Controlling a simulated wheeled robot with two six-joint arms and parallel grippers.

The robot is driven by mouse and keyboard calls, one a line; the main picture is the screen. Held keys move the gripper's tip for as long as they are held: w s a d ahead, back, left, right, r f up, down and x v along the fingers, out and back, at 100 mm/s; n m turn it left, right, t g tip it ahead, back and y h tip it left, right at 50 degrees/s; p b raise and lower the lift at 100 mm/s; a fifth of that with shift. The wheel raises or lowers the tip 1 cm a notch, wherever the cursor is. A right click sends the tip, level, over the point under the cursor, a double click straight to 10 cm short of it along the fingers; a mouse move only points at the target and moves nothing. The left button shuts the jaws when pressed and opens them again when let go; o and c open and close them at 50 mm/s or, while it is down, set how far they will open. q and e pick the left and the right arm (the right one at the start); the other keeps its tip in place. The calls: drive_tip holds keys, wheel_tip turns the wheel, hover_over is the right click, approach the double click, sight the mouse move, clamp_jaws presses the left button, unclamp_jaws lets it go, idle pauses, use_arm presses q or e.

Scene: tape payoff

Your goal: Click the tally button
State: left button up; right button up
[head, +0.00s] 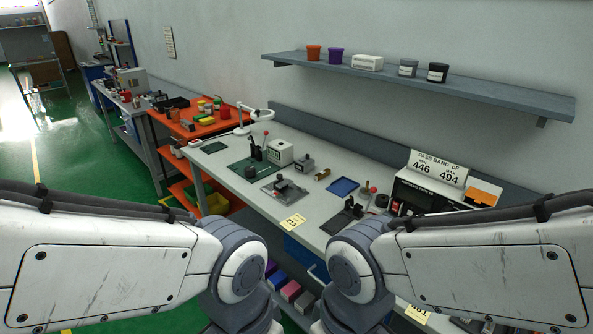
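I cannot pick out the tally button for certain at this size. A small grey device with a dark top (304,163) stands on the light workbench (238,158), right of a white box (279,152). It may be the tally counter, but no button can be made out on it. A red-knobbed lever (367,188) stands further right, near a dark fixture (344,216). My two arms come in from the left and right and bend down at the bottom middle. Neither gripper shows, and the arms hide part of the bench's front.
A green mat (246,171), a grey plate with a dark fixture (283,188), and a blue tray (342,187) lie on the bench. A "PASS BAND" sign (437,169) stands on an instrument (428,192) at right. A wall shelf (420,82) holds several containers.

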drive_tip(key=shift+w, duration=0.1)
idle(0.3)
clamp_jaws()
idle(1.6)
